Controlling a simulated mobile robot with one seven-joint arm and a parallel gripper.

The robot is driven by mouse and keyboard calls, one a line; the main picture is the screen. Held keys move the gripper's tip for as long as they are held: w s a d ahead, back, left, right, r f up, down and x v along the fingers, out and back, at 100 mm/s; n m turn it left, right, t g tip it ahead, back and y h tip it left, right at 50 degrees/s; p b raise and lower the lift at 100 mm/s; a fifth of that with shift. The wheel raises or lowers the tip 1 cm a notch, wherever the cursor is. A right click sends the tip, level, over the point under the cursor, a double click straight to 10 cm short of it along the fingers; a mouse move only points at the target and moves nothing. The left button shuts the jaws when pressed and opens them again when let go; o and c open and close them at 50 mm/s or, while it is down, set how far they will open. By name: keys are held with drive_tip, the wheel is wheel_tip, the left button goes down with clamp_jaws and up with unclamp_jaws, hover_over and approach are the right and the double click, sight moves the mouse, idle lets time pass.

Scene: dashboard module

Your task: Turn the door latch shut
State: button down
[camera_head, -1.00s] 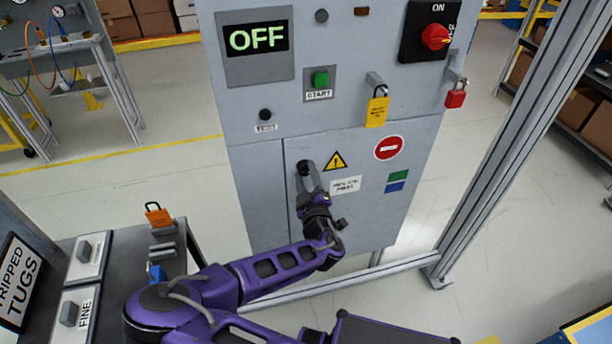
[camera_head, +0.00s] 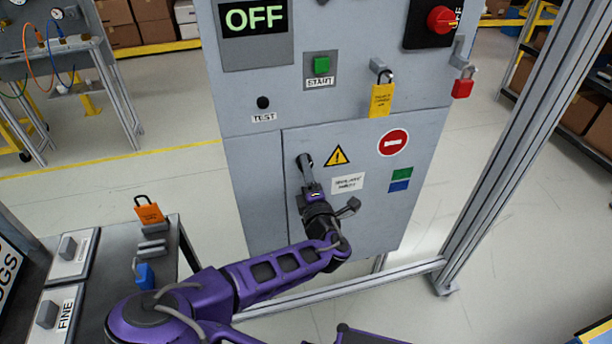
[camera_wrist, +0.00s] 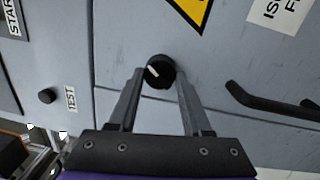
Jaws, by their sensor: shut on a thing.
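The door latch is a round black knob (camera_wrist: 157,72) with a white mark, on the grey cabinet door (camera_head: 385,225). In the wrist view the white mark lies slanted. My gripper (camera_wrist: 161,77) has its two fingers on either side of the knob, shut on it. In the head view my gripper (camera_head: 306,172) reaches the door's upper left corner, and the fingers largely hide the knob there.
A black door handle (camera_wrist: 272,104) stands out from the door in the wrist view. A metal post (camera_head: 515,145) stands at the right.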

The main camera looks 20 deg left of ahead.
drive_tip(key=n+b, duration=0.1)
drive_tip(key=n, duration=0.3)
drive_tip(key=shift+f+b, duration=0.2)
drive_tip(key=shift+b, duration=0.1)
drive_tip(key=shift+d+r+n+y+b, duration=0.1)
drive_tip(key=shift+n+y+b, duration=0.35)
drive_tip(key=shift+n, duration=1.55)
drive_tip(key=shift+w, duration=0.1)
drive_tip(key=shift+c, duration=1.7)
unclamp_jaws()
